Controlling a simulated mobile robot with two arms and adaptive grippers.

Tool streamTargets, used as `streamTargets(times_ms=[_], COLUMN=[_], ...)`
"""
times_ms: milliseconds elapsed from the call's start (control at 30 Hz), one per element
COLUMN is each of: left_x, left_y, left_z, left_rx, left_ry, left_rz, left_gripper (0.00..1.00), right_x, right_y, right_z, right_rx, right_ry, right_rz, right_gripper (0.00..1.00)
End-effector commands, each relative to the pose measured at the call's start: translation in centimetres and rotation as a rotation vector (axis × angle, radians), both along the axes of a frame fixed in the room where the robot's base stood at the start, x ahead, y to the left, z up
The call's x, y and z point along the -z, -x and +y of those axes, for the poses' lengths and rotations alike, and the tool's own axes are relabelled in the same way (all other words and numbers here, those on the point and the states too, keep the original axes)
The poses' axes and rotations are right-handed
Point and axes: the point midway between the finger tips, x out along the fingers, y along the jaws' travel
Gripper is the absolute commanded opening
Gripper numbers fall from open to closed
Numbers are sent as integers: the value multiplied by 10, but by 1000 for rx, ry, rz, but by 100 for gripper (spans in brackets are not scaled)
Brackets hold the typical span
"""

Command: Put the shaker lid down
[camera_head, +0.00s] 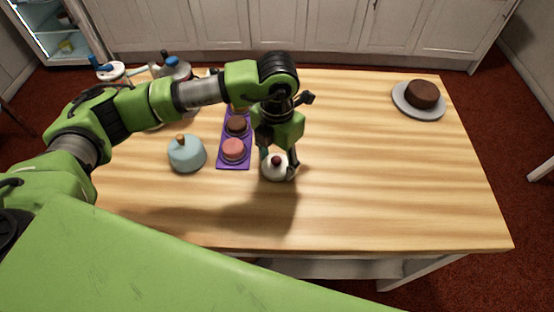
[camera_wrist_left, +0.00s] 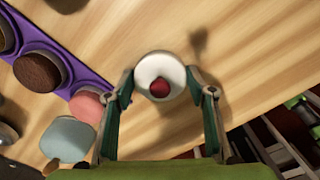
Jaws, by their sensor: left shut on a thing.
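The shaker lid appears to be the small round white piece (camera_head: 272,173) with a dark red knob on top. My left gripper (camera_head: 278,168) reaches down over the table and is shut on it, with a finger on either side. In the left wrist view the white lid (camera_wrist_left: 160,68) sits between the two fingers of the left gripper (camera_wrist_left: 160,82), knob towards the camera. I cannot tell whether its underside touches the table. My right gripper is not in view.
On the wooden table (camera_head: 390,190), a purple tray (camera_head: 222,160) with round brown and pink pieces lies left of the gripper. A brown cake (camera_head: 422,94) sits on a grey plate (camera_head: 412,110) at far right. The right half is mostly clear.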

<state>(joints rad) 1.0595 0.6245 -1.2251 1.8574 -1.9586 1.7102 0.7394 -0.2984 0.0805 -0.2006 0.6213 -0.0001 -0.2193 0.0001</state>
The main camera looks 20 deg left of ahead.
Motion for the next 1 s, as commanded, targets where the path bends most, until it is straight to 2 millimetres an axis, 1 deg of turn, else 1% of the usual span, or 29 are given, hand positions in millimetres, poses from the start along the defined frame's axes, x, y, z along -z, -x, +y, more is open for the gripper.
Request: streamTargets(times_ms=[67, 100, 167, 467, 600, 633, 767, 1000], left_x=[4, 4, 3, 2, -4, -5, -28, -81], left_y=[0, 0, 0, 0, 0, -1, -1, -1], left_z=[0, 0, 0, 0, 0, -1, -1, -1], left_rx=[0, 0, 0, 0, 0, 0, 2, 1], left_ry=[0, 0, 0, 0, 0, 1, 2, 1], left_rz=[0, 0, 0, 0, 0, -3, -7, -6], left_gripper=[39, 53, 67, 67, 67, 67, 67, 67], right_x=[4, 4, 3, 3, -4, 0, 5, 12], right_y=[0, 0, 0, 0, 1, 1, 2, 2], right_z=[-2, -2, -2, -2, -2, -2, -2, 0], right_rx=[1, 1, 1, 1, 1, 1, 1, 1], right_ry=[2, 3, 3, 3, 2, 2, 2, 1], right_rz=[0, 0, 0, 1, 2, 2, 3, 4], right_gripper=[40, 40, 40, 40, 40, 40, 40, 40])
